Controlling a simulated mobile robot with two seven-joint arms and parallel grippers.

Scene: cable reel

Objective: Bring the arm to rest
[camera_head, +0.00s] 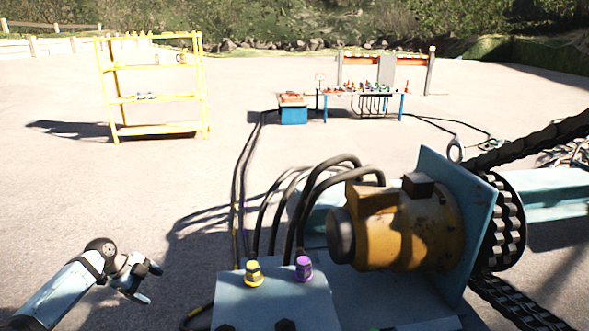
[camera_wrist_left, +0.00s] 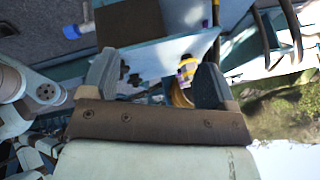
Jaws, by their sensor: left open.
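My left gripper (camera_head: 141,283) is at the lower left in the head view, its jaws apart and empty. It hangs over the bare ground, to the left of the blue-grey box of the machine and clear of it. In the left wrist view the two grey fingers of the left gripper (camera_wrist_left: 152,82) stand wide apart with nothing between them touching. A purple and yellow connector shows beyond the fingers there. My right gripper is not in view.
A blue-grey box (camera_head: 275,300) carries a yellow connector (camera_head: 254,274) and a purple connector (camera_head: 304,268). An orange motor (camera_head: 410,228) and chain wheel (camera_head: 503,222) stand to the right. Black cables (camera_head: 240,180) run back. A yellow shelf (camera_head: 150,130) stands far left. The left ground is clear.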

